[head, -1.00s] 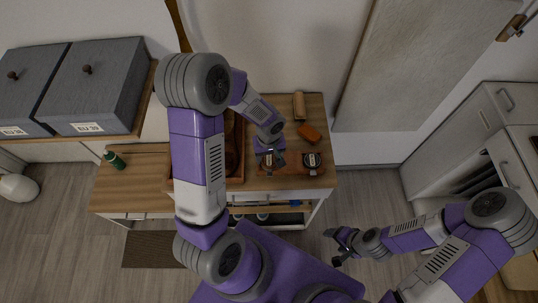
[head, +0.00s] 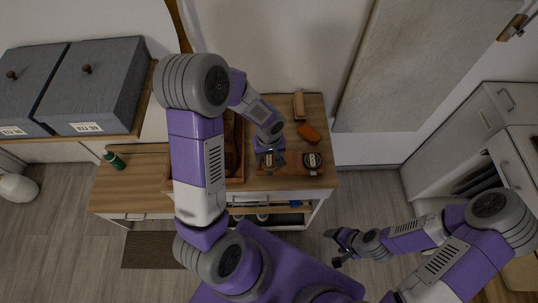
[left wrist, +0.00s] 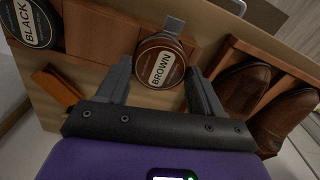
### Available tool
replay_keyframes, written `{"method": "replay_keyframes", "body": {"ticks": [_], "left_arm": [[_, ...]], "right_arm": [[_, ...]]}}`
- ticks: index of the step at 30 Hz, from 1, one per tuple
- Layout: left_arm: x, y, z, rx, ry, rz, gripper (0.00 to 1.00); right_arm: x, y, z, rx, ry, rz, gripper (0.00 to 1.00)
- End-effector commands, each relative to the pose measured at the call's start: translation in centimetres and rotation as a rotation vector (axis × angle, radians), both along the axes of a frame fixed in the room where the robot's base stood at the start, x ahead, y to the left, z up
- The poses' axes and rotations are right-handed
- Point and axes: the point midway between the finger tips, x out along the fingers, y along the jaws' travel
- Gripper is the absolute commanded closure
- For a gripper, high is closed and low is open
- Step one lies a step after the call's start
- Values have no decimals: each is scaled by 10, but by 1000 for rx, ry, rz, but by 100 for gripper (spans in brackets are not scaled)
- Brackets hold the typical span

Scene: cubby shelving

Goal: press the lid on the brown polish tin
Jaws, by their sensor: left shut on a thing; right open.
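The brown polish tin (left wrist: 160,66), a round tin with a "BROWN" label on top, is between the fingers of my left gripper (left wrist: 158,70) in the left wrist view. It sits at the wooden strip (left wrist: 100,32) on the cabinet top. In the head view my left gripper (head: 270,160) is low over the front of the cabinet top, shut on the tin or its lid and mostly covering it. Whether the lid is fully seated cannot be told. My right gripper (head: 340,247) is open and empty, low in front of the cabinet, to the right.
A black polish tin (head: 312,160) stands right of my left gripper. Behind it are an orange block (head: 309,132) and a wooden brush (head: 299,105). A wooden tray with brown shoes (left wrist: 245,75) is on the other side. Grey boxes (head: 95,85) stand at the far left.

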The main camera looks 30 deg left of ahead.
Motion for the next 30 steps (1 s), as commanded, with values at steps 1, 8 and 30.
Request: {"method": "replay_keyframes", "body": {"ticks": [1,8,30], "left_arm": [[0,0,0,0,0,0,62],[0,0,-1,0,0,-1,62],[0,0,-3,0,0,-1,62]], "right_arm": [[0,0,0,0,0,0,30],[0,0,-1,0,0,0,30],[0,0,-7,0,0,0,30]]}}
